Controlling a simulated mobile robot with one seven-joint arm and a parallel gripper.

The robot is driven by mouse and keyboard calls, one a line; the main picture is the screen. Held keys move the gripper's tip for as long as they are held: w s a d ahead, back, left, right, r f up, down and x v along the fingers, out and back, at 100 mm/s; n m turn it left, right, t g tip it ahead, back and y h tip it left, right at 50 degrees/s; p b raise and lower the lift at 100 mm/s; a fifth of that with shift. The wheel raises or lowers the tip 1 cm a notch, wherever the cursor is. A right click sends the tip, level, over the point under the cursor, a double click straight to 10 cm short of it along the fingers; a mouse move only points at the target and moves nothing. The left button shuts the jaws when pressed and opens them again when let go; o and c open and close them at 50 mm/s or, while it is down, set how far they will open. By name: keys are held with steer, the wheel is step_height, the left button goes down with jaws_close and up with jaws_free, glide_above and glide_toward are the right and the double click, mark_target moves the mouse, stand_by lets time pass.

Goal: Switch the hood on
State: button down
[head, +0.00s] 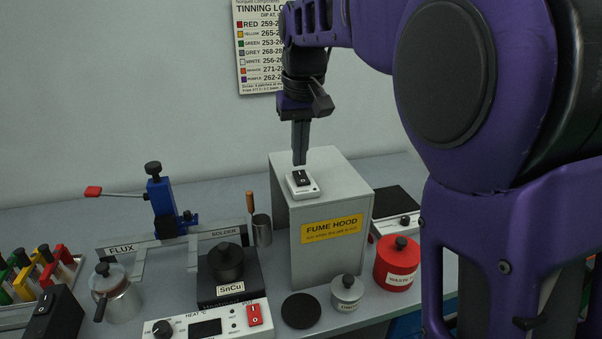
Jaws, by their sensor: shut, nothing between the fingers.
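The fume hood (318,255) is a grey box with a yellow "FUME HOOD" label on its front. Its switch (301,180), a black rocker on a white base, sits on the hood's top near the front left. My gripper (299,163) points straight down with its fingers shut and empty. Its fingertips are at the rear part of the black rocker; I cannot tell whether they touch it. The fingertips partly cover the rocker's far end.
The solder pot (226,263) with its red switch (254,315) stands to the left of the hood. A red waste jar (396,265) and a grey jar (347,294) stand close by. A blue lever stand (163,205) is farther left. The space above the hood's right half is clear.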

mark_target(300, 174)
steer(key=shift+f+b, duration=0.6)
steer(key=shift+f, duration=0.35)
stand_by(0.6)
step_height(300, 174, up, 7)
steer(key=p, duration=0.6)
steer(key=shift+r, duration=0.1)
steer(key=shift+s, duration=0.15)
